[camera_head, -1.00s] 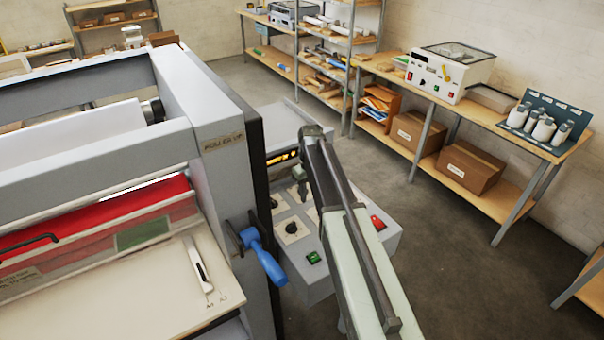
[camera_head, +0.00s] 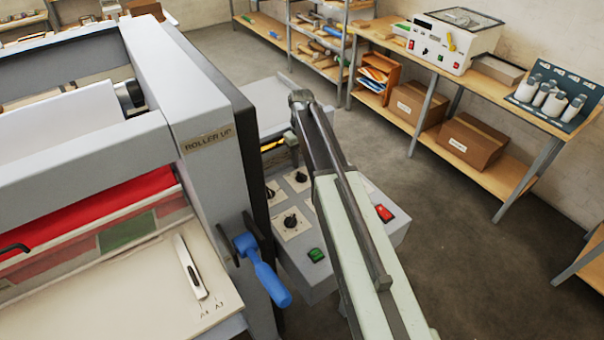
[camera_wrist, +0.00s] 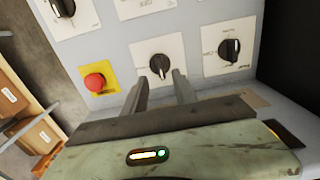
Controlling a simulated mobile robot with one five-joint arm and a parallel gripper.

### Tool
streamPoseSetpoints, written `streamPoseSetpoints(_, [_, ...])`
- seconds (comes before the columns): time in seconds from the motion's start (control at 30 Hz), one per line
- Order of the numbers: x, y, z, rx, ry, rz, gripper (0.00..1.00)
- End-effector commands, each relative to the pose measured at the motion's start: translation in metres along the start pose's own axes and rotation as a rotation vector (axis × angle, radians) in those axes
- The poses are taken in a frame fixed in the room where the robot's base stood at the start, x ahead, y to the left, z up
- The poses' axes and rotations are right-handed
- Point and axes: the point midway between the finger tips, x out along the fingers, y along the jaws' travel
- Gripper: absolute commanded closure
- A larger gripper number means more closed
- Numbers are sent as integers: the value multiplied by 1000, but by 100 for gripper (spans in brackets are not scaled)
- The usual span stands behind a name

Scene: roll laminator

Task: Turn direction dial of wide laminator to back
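The wide laminator (camera_head: 190,90) fills the left of the head view, with its grey control panel (camera_head: 325,268) on its right side. Black dials on white plates show there, including a front dial (camera_head: 291,220) and one farther back (camera_head: 301,177). In the wrist view, a middle dial (camera_wrist: 159,65) sits just beyond my gripper (camera_wrist: 160,82), whose two fingers are apart and empty. Its pointer is roughly upright in the picture. Another dial (camera_wrist: 229,50) is to the right, and a third (camera_wrist: 62,8) at upper left. The labels are too small to tell which is the direction dial.
A red mushroom button (camera_wrist: 95,82) on a yellow plate is left of the middle dial. A blue lever (camera_head: 262,268) sticks out beside the panel. Green (camera_head: 316,255) and red (camera_head: 384,213) buttons are on the panel. A bench (camera_head: 480,170) stands along the wall; floor between is clear.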

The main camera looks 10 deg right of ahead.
Motion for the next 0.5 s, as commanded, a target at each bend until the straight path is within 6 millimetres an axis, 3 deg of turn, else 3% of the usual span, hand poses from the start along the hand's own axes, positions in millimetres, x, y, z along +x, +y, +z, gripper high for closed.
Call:
streamPoseSetpoints(0.03, [17,0,0,0,0,0,66])
streamPoseSetpoints(0.23, [52,0,0,1,0,0,66])
streamPoseSetpoints(0.5, [59,1,0,1,0,0,66])
